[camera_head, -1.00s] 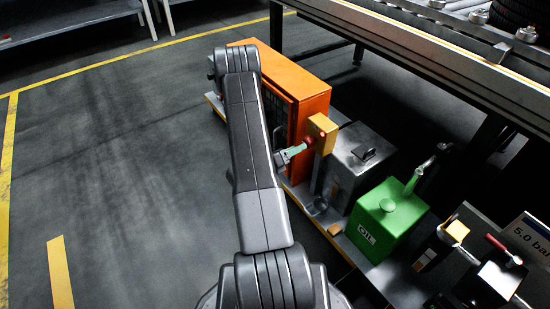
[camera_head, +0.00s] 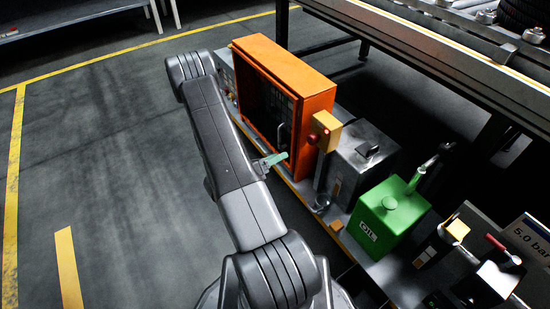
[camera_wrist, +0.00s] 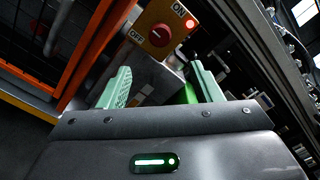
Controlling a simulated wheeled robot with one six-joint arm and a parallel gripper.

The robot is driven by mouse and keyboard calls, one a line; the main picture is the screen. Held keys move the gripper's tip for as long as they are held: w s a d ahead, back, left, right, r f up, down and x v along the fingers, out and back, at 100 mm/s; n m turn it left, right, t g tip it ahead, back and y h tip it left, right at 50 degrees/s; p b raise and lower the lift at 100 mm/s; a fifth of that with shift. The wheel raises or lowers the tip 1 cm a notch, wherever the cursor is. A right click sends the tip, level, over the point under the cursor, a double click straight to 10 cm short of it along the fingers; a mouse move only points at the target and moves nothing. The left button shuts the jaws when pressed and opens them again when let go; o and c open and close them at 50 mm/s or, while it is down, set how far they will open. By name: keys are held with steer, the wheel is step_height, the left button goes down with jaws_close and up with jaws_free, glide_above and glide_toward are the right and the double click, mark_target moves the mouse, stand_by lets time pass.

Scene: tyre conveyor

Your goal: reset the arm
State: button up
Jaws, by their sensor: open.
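My gripper (camera_wrist: 159,88) is open and empty in the wrist view, its two green fingers apart. In the head view one green fingertip of my gripper (camera_head: 275,159) shows beside my arm, left of the yellow switch box and apart from it; the rest is hidden behind my arm. The yellow switch box (camera_head: 325,121) stands at the corner of the orange cabinet. In the wrist view the switch box (camera_wrist: 151,44) has a red rotary knob (camera_wrist: 158,35), ON and OFF labels and a lit red lamp (camera_wrist: 189,22).
The orange cabinet (camera_head: 318,104) stands open-fronted right of my arm. A grey metal box (camera_head: 361,158) and a green oil can (camera_head: 388,214) stand beyond it on a low platform. The conveyor frame (camera_head: 450,60) crosses the upper right. The floor at left (camera_head: 100,150) is clear.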

mark_target(310, 141)
stand_by(0.3)
steer(key=b+x, duration=0.2)
steer(key=x, duration=1.1)
steer(key=shift+w+d+b, duration=0.2)
steer(key=shift+d+b, duration=0.1)
steer(key=shift+d, duration=0.05)
steer(key=shift+a, duration=0.1)
